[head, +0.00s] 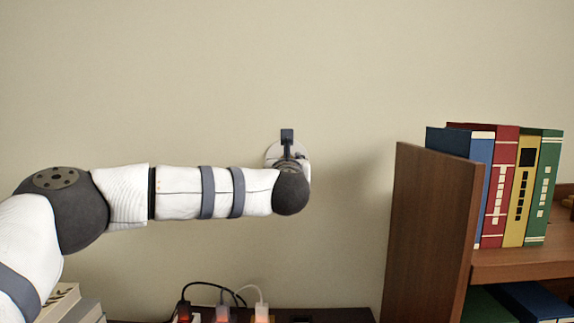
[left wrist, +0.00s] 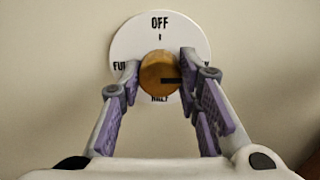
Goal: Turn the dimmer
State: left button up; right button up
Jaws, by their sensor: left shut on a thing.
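The dimmer is a white round plate (left wrist: 158,25) on the wall with a brass knob (left wrist: 156,68) at its middle. OFF is printed at the top; the words at left, right and bottom are partly covered. A dark line on the knob points right. My left gripper (left wrist: 160,78) is shut on the knob, one purple-padded finger on each side. In the head view the plate (head: 272,153) shows behind my left wrist, which hides the knob and the fingers. My right gripper is not in view.
A wooden bookshelf (head: 430,225) with several upright books (head: 501,190) stands at the right. Plugs with glowing red lights and cables (head: 222,312) lie below the dimmer. More books (head: 62,303) lie at lower left. The wall around the dimmer is bare.

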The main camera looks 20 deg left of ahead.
pick_arm(q)
jog(key=o, duration=1)
jog(key=shift+r, duration=0.25)
jog(key=shift+o, duration=0.7)
jog(key=shift+f, duration=0.1)
jog(key=v, duration=1.2)
